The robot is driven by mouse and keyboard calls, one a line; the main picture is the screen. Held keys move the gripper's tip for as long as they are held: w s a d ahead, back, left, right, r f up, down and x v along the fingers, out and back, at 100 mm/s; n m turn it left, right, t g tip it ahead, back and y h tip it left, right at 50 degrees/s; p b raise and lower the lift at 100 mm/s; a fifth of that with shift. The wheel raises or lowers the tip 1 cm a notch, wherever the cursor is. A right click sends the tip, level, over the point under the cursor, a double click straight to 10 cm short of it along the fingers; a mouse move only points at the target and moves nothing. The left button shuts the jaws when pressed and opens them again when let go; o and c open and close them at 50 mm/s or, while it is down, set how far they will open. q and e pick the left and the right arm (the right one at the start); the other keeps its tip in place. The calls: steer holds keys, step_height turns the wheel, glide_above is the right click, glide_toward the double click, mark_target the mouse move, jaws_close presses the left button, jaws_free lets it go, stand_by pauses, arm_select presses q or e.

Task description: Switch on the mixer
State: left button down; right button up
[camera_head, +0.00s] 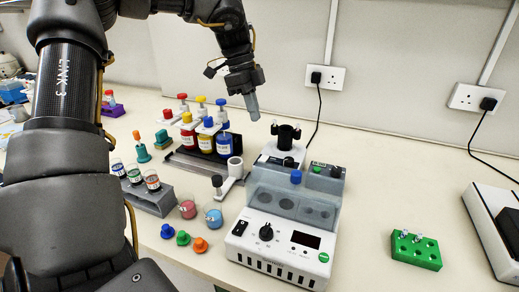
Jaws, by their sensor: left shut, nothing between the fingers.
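The mixer (267,157) looks like the small white unit with a black cup-shaped top (285,136), standing behind a larger white device. Its lower front is partly hidden by that device, so I cannot make out its switch or whether it is on. My left gripper (252,104) is shut and empty, pointing down in the air above and to the left of the black cup top. It appears apart from the mixer. My right gripper is not in view.
A white device (278,248) with a clear lid, dial and dark display stands in front of the mixer. Coloured bottles (205,140) stand in a rack to the left. A green tube block (415,250) sits at right. Wall sockets (325,77) are behind.

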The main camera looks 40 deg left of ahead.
arm_select(q)
glide_above(259, 159)
step_height(259, 159, down, 9)
steer(key=shift+w+d+f+p, duration=0.1)
steer(key=shift+w+f+p, duration=0.05)
steer(key=shift+p, duration=0.2)
steer(key=shift+f, duration=0.8)
